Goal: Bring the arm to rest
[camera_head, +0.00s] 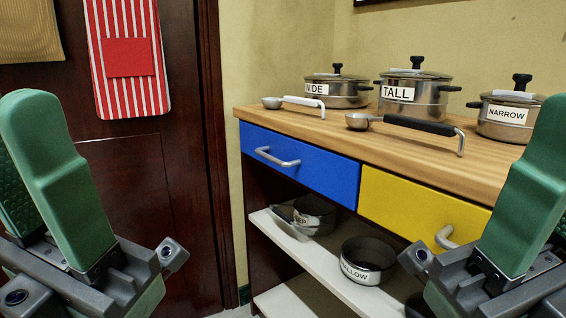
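My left gripper (22,120) is at the left edge, in front of the dark wooden door. Its green fingers point up, and the ridged pad of the second finger shows behind the near one. It looks open, with nothing seen in it. My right gripper (548,120) is at the right edge, in front of the counter and yellow drawer. Its fingers point up too, and the second is mostly cut off by the frame. It looks open, with nothing seen in it. Neither gripper visibly holds any object.
The wooden counter (340,127) bears lidded pots marked WIDE (345,92), TALL (420,98) and NARROW (503,118), and two ladles. Blue (300,170) and yellow (400,203) drawers are shut. Pans stand on the shelf (325,275) below. A striped towel (128,60) hangs on the door (150,180).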

